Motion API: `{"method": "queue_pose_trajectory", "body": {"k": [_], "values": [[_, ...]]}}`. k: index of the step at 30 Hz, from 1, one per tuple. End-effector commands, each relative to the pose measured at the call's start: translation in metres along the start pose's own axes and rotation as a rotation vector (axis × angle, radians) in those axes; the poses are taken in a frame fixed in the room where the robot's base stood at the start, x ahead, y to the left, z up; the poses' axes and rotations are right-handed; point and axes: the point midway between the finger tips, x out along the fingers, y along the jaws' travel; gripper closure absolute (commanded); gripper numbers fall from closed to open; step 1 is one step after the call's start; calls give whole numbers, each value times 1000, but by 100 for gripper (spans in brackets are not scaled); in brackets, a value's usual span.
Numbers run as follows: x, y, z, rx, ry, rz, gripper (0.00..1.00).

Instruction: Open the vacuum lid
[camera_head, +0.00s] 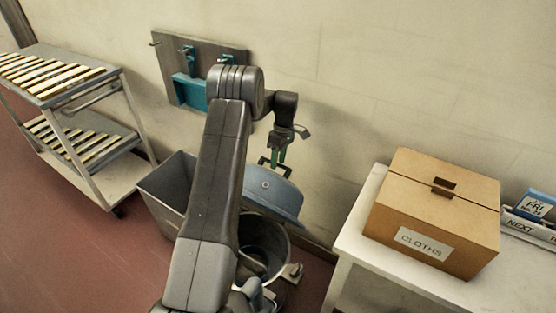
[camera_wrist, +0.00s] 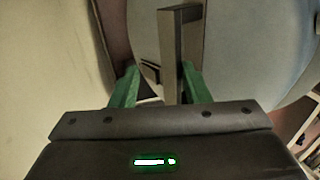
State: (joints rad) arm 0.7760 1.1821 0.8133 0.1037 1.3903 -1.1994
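The vacuum's round grey canister (camera_head: 268,240) stands on the floor behind my arm, which hides part of it. Its blue lid (camera_head: 275,195) is tilted up at the back of the canister, and the dark inside shows below it. The lid also fills the right of the wrist view (camera_wrist: 255,50). A grey handle (camera_wrist: 180,45) stands out from the lid. My gripper (camera_head: 277,160) is above the lid near the handle. In the wrist view its green fingers (camera_wrist: 160,88) are apart, with the handle between them, closer to the right finger. Contact is not clear.
A grey bin (camera_head: 168,190) stands left of the canister. A slatted rack trolley (camera_head: 125,100) is further left. At right, a white table (camera_head: 350,240) carries a box marked CLOTHS (camera_head: 435,210). The wall with a hook board (camera_head: 170,60) is close behind.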

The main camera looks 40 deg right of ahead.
Motion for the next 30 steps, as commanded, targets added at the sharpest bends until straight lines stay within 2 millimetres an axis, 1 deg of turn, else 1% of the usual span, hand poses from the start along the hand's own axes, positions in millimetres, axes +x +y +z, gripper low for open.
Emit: {"method": "queue_pose_trajectory", "body": {"k": [5, 12, 15, 18, 23, 30], "values": [[-24, 1, 0, 0, 2, 6, 58], [-75, 1, 0, 1, 2, 4, 58], [-93, 1, 0, 1, 1, 3, 58], [-106, 1, 0, 1, 1, 2, 58], [-116, 0, 0, 1, 0, 0, 58], [-117, 0, 0, 0, 0, -1, 58]]}}
